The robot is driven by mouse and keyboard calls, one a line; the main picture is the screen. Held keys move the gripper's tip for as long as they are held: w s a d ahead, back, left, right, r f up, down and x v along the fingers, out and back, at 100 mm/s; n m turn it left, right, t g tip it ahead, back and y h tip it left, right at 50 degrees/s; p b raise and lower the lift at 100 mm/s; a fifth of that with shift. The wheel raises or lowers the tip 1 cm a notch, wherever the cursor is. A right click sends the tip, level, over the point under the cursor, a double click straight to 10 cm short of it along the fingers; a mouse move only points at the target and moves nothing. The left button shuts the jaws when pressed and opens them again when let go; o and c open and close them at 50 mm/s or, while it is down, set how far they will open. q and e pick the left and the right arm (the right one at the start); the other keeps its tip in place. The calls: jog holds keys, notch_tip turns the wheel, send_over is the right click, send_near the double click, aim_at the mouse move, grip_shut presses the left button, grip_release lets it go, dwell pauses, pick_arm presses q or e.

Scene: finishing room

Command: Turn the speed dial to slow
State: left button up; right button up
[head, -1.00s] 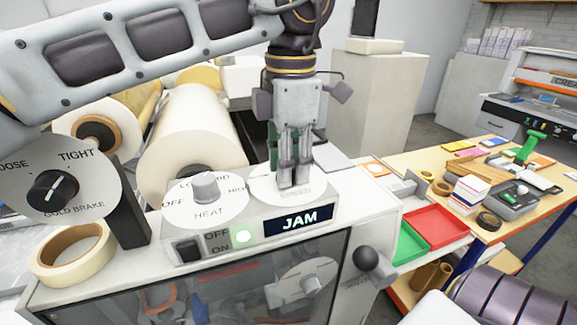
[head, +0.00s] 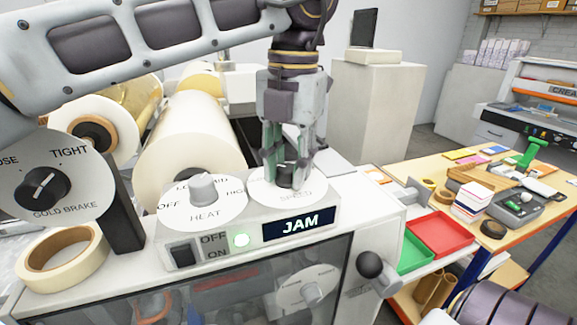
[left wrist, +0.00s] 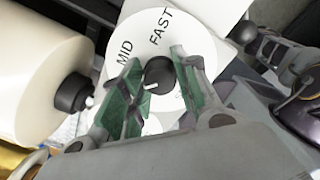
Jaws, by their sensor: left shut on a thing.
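The speed dial is a white disc (head: 262,188) with a dark round knob (head: 286,179), on top of the machine's control box. In the left wrist view the disc (left wrist: 195,28) shows MID and FAST; other lettering is mostly hidden by a finger. A white mark on the knob (left wrist: 160,74) points to the lower left there, away from FAST; what it points at is hidden. My left gripper (head: 287,177) points down over the dial, its green-padded fingers (left wrist: 164,88) on either side of the knob, shut on it.
A heat dial (head: 202,190) sits just left of the speed dial.

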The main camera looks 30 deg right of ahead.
aim_at(292, 166)
pick_arm(q)
jog(key=shift+w+n, duration=0.1)
jog(key=shift+n, duration=1)
jog(key=o, duration=1)
jog(key=shift+r, duration=0.15)
jog(key=shift+s+d+r, duration=0.1)
jog(key=shift+r, duration=2.85)
jog(key=shift+s+d+r, duration=0.1)
jog(key=shift+r, duration=2.8)
